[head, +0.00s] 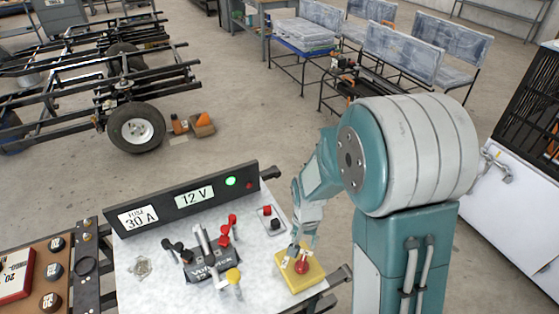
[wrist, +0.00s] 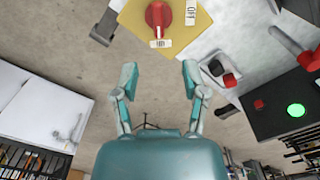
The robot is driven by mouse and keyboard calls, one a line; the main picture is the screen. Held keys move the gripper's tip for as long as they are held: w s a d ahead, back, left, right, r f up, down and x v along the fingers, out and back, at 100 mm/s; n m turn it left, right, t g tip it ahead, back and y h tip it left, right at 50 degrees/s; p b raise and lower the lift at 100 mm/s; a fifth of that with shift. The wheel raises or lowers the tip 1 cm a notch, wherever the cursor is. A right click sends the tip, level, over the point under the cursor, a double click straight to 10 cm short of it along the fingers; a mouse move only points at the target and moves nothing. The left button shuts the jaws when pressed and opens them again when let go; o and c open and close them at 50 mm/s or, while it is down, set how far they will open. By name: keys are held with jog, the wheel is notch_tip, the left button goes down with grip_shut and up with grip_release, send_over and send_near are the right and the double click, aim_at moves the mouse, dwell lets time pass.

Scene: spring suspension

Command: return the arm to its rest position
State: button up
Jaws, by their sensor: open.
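My arm reaches from the right over the white workbench in the head view. My gripper (head: 302,246) is at the bench's right end, over or beside a yellow switch box (head: 312,279) with a red rotary knob (head: 301,266). In the wrist view my gripper (wrist: 160,78) is open, with teal fingertips apart and nothing between them. The red knob (wrist: 158,16) on the yellow box (wrist: 190,32) lies beyond the fingertips, apart from them. Its handle points toward a small white label whose text I cannot read. Another label reads OFF.
A black panel (head: 155,203) reading 30 A and 12 V has a lit green lamp (head: 231,181). Clamps, a yellow-capped part and red and black terminals (head: 271,218) stand on the bench (head: 150,290). A white cabinet (head: 510,205) is at right. Open floor lies behind.

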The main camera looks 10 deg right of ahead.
jog(key=s+r+n+t, duration=0.2)
jog(key=s+r, duration=0.5)
jog(key=r, duration=0.5)
jog(key=s+r+n+t, duration=0.3)
jog(key=s+r, duration=0.4)
jog(key=r, duration=0.5)
jog(key=shift+s+a+r+n+t, duration=0.15)
jog(key=shift+a+r+n+t, duration=0.15)
jog(key=shift+n, duration=0.3)
